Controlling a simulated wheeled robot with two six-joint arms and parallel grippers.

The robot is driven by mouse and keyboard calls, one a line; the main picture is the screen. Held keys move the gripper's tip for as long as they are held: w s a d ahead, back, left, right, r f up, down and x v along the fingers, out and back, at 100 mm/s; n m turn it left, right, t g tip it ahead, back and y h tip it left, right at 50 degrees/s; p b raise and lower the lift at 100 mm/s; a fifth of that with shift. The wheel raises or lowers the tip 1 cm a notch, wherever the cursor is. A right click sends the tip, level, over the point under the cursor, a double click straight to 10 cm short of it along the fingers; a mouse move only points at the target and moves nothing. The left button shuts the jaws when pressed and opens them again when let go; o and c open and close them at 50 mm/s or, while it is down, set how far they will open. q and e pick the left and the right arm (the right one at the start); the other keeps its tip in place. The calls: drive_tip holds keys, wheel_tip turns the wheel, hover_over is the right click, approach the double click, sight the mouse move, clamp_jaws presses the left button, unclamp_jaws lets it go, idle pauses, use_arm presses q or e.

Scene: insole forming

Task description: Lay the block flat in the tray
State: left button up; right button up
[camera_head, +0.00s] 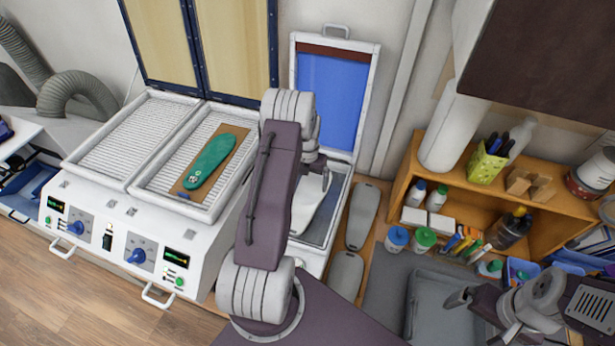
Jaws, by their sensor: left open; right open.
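A smooth white foot-shaped block (309,204) lies in the open press with the blue lid, partly behind my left arm. My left gripper (325,178) is over the upper end of this block, largely hidden by its own arm; I cannot tell whether it touches. A grey tray (437,312) stands on the grey mat at the lower right, its near part cut off by the frame. My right gripper (462,300) is open and empty above the right part of this tray.
Two grey insole shapes (363,216) lie between press and shelf. A green insole (210,160) lies on a brown board on the white heater (135,240). A wooden shelf (545,228) holds bottles, pens and jars. The grey mat (385,285) left of the tray is clear.

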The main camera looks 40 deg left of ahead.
use_arm(q)
drive_tip(key=s+d+r+m+b, duration=0.2)
drive_tip(key=s+d+r+m, duration=0.2)
drive_tip(key=d+r+m, duration=1)
drive_tip(key=s+d+f+m, duration=0.1)
drive_tip(key=s+d+m, duration=0.2)
drive_tip(key=m, duration=0.9)
drive_tip(key=s+d+f+m+t, duration=0.1)
drive_tip(key=s+d+m, duration=0.2)
drive_tip(key=s+m, duration=0.6)
drive_tip(key=m, duration=0.4)
drive_tip(key=shift+s+d+f, duration=0.2)
drive_tip(key=shift+f, duration=0.2)
use_arm(e)
wheel_tip(320, 180, down, 2)
drive_tip(key=shift+d+f, duration=0.1)
drive_tip(key=shift+f, duration=0.15)
drive_tip(key=shift+w, duration=0.1)
